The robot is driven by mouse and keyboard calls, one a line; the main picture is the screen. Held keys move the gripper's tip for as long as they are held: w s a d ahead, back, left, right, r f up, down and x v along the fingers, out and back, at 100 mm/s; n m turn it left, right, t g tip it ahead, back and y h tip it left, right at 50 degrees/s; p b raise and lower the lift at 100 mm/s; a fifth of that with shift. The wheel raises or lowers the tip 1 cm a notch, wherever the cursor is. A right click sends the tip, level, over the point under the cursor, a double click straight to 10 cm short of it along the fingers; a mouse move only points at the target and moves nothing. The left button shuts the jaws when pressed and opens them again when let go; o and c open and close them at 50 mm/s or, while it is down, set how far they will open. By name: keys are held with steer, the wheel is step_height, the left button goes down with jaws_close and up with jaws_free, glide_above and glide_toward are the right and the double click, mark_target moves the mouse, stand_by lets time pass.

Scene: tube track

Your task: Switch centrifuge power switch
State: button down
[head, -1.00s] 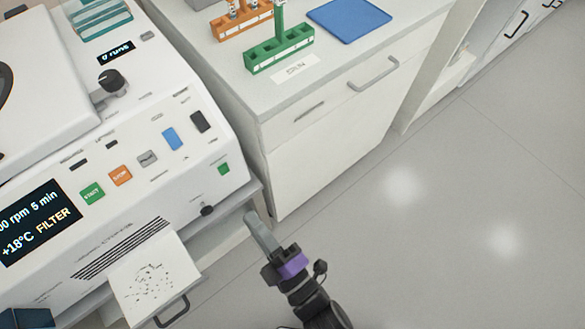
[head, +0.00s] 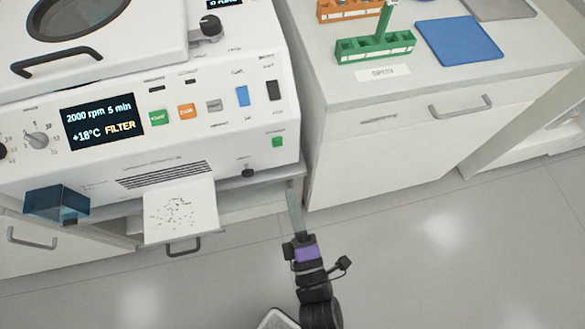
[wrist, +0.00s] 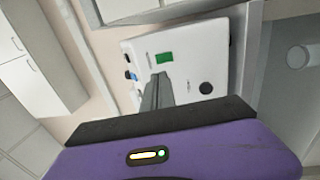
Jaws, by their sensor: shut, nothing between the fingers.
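The white centrifuge (head: 225,145) stands on a bench at the left of the head view. A small green switch (head: 278,141) is at the lower right of its front. A black rocker (head: 275,90) and a blue one (head: 242,96) are above it. Labels are too small to read, so I cannot tell which is the power switch. My gripper (head: 294,198) is shut and empty, below and slightly right of the green switch, apart from it. In the wrist view, my closed fingers (wrist: 155,88) point toward the centrifuge's side with the green switch (wrist: 164,57) just beyond them.
A black knob (head: 248,173) sits below the green switch. A white drawer cabinet (head: 400,150) stands to the right, bearing a green rack (head: 375,47) and a blue tray (head: 459,41). The floor at the front right is clear.

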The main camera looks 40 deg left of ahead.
mark_target(278, 142)
steer(key=x, duration=1.1)
steer(key=shift+w+a, duration=0.2)
